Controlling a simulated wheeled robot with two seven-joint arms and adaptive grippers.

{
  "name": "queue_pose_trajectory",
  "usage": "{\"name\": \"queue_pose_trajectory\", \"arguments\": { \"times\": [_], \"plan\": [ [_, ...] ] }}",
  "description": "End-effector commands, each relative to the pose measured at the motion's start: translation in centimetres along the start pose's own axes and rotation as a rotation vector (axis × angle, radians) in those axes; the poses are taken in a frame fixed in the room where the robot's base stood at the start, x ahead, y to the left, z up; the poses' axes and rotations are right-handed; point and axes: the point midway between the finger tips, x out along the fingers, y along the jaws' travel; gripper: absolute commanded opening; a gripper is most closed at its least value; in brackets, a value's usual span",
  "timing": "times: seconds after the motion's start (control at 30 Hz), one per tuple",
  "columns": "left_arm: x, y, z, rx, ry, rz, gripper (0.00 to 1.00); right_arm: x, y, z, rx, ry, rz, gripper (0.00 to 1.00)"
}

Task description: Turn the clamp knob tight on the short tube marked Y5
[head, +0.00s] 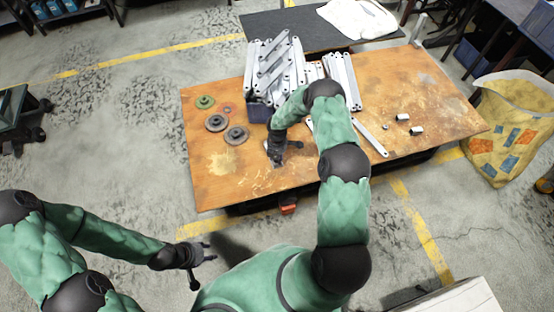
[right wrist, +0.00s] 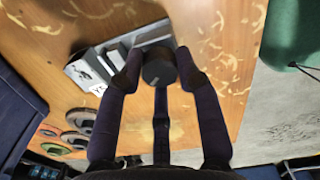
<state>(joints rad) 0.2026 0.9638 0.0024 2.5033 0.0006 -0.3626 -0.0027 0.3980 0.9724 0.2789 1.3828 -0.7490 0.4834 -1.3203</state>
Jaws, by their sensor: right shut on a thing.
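My right gripper (head: 277,152) is over the table near its front edge. In the right wrist view its fingers (right wrist: 158,80) are shut around a dark round clamp knob (right wrist: 158,66). Grey metal parts (right wrist: 95,68) show beside and behind the knob; whether they are the clamp or the tube is unclear. Two short pale tubes (head: 403,117) (head: 417,130) lie at the right of the table, apart from the gripper. My left gripper (head: 203,254) is open and empty, in front of the table over the floor.
The worn wooden table (head: 440,110) holds a dark crate (head: 258,112) heaped with galvanized brackets (head: 275,62), loose brackets (head: 342,78), and several discs (head: 236,135) at left. A yellow sack (head: 515,125) stands right of the table. The table's front left is clear.

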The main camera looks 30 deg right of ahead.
Motion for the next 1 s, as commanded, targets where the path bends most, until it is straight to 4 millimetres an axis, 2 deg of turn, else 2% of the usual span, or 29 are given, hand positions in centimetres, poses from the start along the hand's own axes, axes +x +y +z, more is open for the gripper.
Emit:
{"name": "queue_pose_trajectory", "arguments": {
  "times": [0.5, 0.83, 0.87, 0.9, 1.0],
  "plan": [
    [3.2, -1.1, -0.1, 0.000, 0.000, 0.000, 0.40, 0.2, 0.0, 0.0, 0.598, 0.001, 0.001, 0.02],
    [3.1, -1.1, -0.1, 0.000, 0.000, 0.000, 0.40, 0.1, 0.0, 0.0, 0.644, 0.001, 0.000, 0.02],
    [3.1, -1.1, -0.1, 0.000, 0.000, 0.000, 0.40, 0.1, 0.0, 0.0, 0.644, 0.001, 0.000, 0.43],
    [3.1, -1.1, -0.1, 0.000, 0.000, 0.000, 0.40, 0.1, 0.0, 0.0, 0.644, 0.001, 0.000, 0.55],
    [3.1, -1.1, -0.1, 0.000, 0.000, 0.000, 0.40, 0.0, 0.0, 0.0, 0.643, 0.001, 0.000, 0.55]
  ]
}}
